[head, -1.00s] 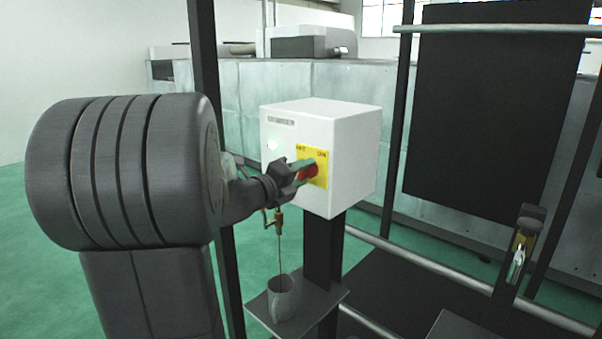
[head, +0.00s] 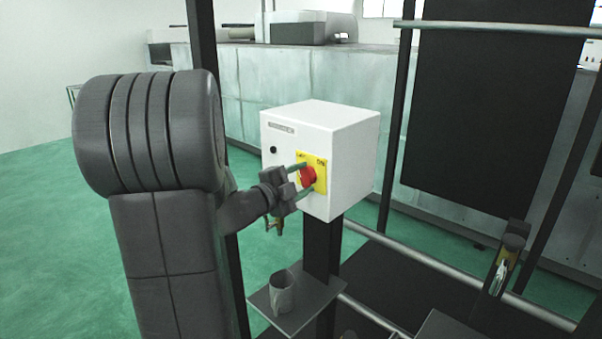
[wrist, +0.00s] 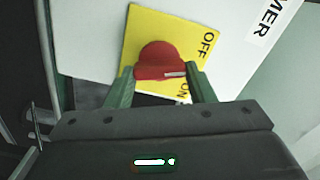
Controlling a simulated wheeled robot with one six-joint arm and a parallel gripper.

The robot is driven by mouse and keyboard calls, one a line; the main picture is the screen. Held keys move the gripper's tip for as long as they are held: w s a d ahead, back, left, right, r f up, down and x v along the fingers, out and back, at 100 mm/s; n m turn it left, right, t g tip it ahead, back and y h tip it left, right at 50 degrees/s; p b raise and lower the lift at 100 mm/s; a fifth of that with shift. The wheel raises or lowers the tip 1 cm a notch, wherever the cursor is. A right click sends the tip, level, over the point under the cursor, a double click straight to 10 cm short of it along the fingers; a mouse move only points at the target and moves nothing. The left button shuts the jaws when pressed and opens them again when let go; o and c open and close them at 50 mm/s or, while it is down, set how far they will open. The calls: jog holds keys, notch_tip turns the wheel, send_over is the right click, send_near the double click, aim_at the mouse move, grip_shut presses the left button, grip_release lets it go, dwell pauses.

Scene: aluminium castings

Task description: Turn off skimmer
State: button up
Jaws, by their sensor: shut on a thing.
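The skimmer's white control box (head: 345,150) stands on a dark post. Its front has a yellow plate (head: 320,165) with OFF and ON lettering and a red knob (head: 308,177). My gripper (head: 301,181) is shut on the red knob, one finger on each side. The wrist view shows the knob (wrist: 160,58) between the green fingers, with a pale mark on its lower right edge. The round lamp (head: 273,150) on the box is dark.
A grey cup (head: 282,292) stands on a small shelf (head: 318,310) under the spout. Dark upright posts and pale rails (head: 425,262) frame the right side. A large dark panel (head: 495,110) hangs there. Green floor (head: 50,200) is open at left.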

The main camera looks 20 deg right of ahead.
jog(key=shift+n+p, duration=0.5)
jog(key=shift+n, duration=0.3)
jog(key=o, duration=1)
jog(key=shift+a, duration=0.15)
jog(key=b+v, duration=0.2)
jog(key=v, duration=1.1)
jog(key=shift+s+a, duration=0.15)
jog(key=shift+a, duration=0.15)
jog(key=shift+d, duration=0.1)
jog(key=p+x, duration=0.2)
jog(key=x, duration=1.1)
jog(key=shift+w+d, duration=0.2)
jog(key=shift+d, duration=0.15)
